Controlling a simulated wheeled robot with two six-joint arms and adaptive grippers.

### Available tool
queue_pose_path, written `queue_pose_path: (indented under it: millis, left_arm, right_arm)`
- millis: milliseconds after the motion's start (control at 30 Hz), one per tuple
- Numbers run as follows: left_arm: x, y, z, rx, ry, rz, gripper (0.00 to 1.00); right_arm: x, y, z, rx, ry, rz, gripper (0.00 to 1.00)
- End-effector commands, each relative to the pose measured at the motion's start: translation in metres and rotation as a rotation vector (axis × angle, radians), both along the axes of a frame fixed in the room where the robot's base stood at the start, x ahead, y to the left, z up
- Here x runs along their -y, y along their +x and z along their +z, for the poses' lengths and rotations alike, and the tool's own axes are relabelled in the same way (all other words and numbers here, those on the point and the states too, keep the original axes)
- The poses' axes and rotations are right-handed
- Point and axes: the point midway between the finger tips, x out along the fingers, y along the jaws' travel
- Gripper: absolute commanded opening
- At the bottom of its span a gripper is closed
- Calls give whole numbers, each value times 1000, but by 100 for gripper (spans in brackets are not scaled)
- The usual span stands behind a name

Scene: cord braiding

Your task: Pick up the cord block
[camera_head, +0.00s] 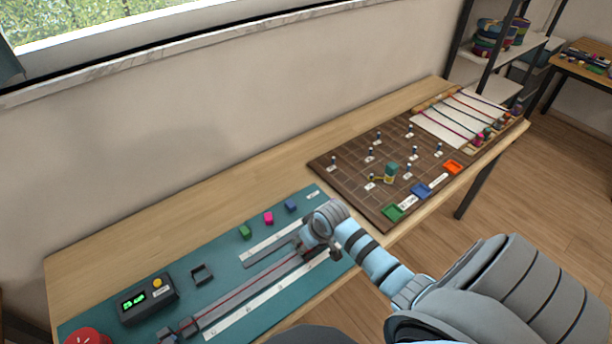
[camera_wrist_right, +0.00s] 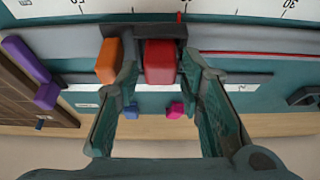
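A red block (camera_wrist_right: 160,62) sits in a dark holder at the end of the grey rail in the right wrist view, and a red cord (camera_wrist_right: 255,53) runs along that rail. My right gripper (camera_wrist_right: 158,78) is open, with one finger on each side of the red block and small gaps showing. An orange block (camera_wrist_right: 108,60) stands just outside the left finger. In the head view my right gripper (camera_head: 312,245) is low over the rail's far end and hides the red block. The red cord (camera_head: 245,287) shows along the rail. My left gripper is not in view.
Green (camera_head: 245,232), pink (camera_head: 268,217) and blue (camera_head: 291,205) blocks stand behind the rail on the teal mat (camera_head: 215,250). A display box (camera_head: 147,298) and red button (camera_head: 88,337) are at the left. A brown pegged board (camera_head: 345,185) lies to the right.

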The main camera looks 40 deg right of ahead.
Motion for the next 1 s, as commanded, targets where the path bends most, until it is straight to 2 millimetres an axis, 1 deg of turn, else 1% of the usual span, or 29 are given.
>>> queue_pose_path:
  millis: [167, 400, 633, 733, 867, 967, 1000]
  left_arm:
    - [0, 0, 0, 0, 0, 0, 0]
    - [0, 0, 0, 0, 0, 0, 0]
    - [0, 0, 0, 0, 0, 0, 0]
    - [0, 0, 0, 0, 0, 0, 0]
    - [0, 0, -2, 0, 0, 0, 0]
    - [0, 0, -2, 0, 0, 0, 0]
    - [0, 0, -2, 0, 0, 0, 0]
  right_arm:
    - [0, 0, 0, 1, -1, 0, 35]
    - [1, 0, 0, 1, -1, 0, 0]
    - [1, 0, 0, 1, -1, 0, 0]
    - [1, 1, 5, 3, -2, 0, 0]
    - [1, 1, 24, 6, -4, 1, 0]
    - [1, 2, 53, 8, -4, 2, 0]
    - [2, 2, 68, 9, -5, 2, 0]
